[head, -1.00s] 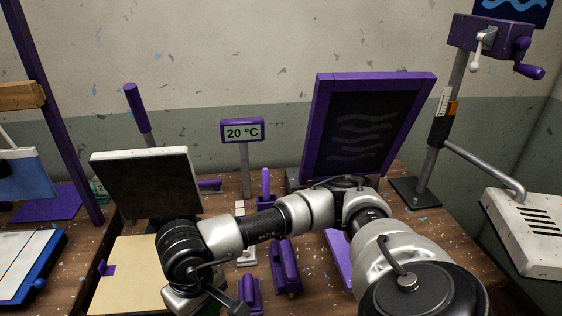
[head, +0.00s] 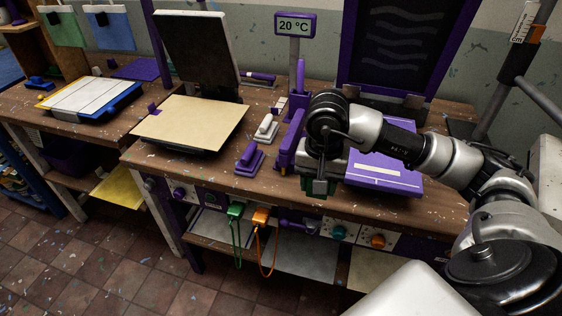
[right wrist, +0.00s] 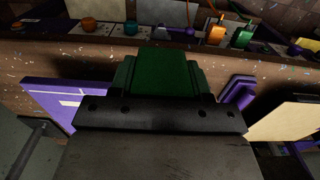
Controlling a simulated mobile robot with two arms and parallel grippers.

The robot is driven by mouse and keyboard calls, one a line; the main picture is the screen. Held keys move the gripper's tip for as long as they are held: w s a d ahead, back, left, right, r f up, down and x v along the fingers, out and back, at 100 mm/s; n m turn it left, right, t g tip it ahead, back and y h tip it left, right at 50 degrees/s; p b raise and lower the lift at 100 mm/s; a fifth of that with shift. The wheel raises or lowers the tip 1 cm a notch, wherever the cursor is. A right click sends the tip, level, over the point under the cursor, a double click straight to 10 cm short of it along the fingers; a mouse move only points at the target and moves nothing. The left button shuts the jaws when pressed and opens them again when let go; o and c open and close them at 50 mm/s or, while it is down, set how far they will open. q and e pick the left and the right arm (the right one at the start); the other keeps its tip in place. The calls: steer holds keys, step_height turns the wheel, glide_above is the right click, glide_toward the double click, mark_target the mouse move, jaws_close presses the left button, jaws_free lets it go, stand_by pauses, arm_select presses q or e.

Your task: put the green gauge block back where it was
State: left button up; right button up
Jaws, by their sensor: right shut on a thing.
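The green gauge block (right wrist: 163,72) is held in my right gripper (right wrist: 160,105), which is shut on it. In the head view the block shows as a small dark green piece (head: 313,187) at the tip of my right gripper (head: 318,178), close to the bench's front edge. A purple hinged screen (head: 447,40) stands raised at the back right, with its flat purple base (head: 385,178) just right of the gripper. I cannot tell whether the block touches anything. My left gripper is not in view.
A purple-handled tool (head: 290,140) stands just left of the gripper, with smaller handled tools (head: 250,160) beyond it. A cream board (head: 190,122) with a raised dark lid (head: 196,50) is further left. Cords and knobs (head: 235,211) are along the bench front.

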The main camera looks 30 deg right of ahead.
steer(key=w, duration=0.1)
steer(key=w+f+p, duration=0.1)
steer(key=w, duration=0.1)
steer(key=shift+d+f, duration=0.15)
steer(key=shift+f, duration=0.05)
steer(key=p, duration=0.2)
glide_above(292, 189)
step_height(292, 189, down, 5)
steer(key=shift+f, duration=0.25)
step_height(292, 189, down, 3)
steer(key=shift+f, duration=0.1)
steer(key=shift+f+p, duration=0.3)
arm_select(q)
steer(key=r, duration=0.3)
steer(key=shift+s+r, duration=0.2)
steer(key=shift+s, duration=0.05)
arm_select(e)
steer(key=shift+f, duration=0.1)
steer(key=shift+f, duration=0.15)
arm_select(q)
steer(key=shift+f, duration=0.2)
arm_select(e)
steer(key=o, duration=1)
